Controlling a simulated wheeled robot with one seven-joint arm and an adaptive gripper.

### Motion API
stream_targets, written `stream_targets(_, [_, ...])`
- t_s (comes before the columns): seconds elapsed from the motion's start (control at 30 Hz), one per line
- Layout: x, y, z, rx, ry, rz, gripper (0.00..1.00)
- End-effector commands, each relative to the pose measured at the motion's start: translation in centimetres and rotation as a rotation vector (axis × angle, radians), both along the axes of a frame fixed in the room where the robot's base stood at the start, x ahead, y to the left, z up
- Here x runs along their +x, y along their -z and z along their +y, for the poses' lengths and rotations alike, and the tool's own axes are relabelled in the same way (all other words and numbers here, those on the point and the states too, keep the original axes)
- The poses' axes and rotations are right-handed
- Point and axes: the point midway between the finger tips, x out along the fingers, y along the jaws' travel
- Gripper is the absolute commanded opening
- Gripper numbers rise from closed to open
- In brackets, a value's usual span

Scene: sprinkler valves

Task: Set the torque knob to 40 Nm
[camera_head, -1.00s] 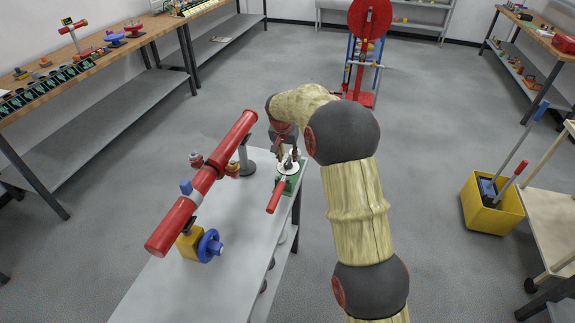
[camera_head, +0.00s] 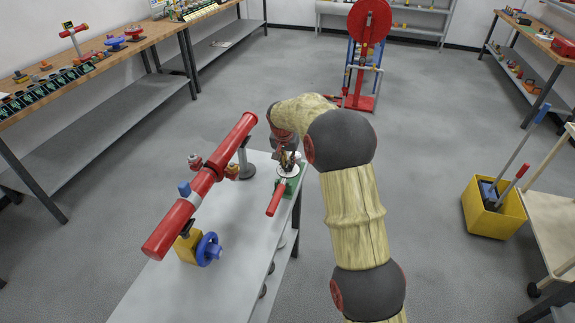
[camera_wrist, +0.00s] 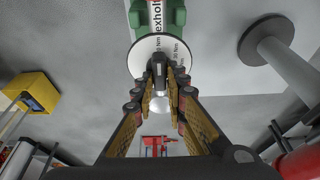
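The torque tool has a green body (camera_wrist: 171,16) with a white label that partly reads "exhol". A white round dial (camera_wrist: 138,62) with Nm marks lies at its end, and a mark like "30 Nm" shows right of the knob. The black torque knob (camera_wrist: 160,66) stands at the dial's middle. My gripper (camera_wrist: 160,84) has its fingers on either side of the knob, drawn in close on it. In the head view my gripper (camera_head: 289,162) is over the dial (camera_head: 287,171), and the red handle (camera_head: 276,198) points toward the camera. The knob's exact setting cannot be read.
The grey table (camera_head: 232,257) carries a red pipe (camera_head: 203,184) on stands to the left, with a blue handwheel (camera_head: 208,249) at its near end. A yellow bucket (camera_head: 490,209) stands on the floor at right. The table's right edge is close to the tool.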

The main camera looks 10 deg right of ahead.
Motion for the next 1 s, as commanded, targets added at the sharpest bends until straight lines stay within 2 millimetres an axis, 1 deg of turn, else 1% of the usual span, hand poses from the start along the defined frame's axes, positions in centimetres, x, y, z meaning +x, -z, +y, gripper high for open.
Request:
stream_targets(0.03, [0.0, 0.0, 0.0, 0.0, 0.0, 0.0, 0.09])
stream_targets(0.2, [0.0, 0.0, 0.0, 0.0, 0.0, 0.0, 0.0])
stream_targets(0.53, [0.0, 0.01, 0.02, 0.0, 0.011, 0.0, 0.0])
stream_targets(0.83, [0.07, 0.02, 0.09, 0.001, 0.254, 0.0, 0.0])
stream_targets(1.0, [0.02, -0.02, 0.03, 0.001, 0.303, -0.002, 0.0])
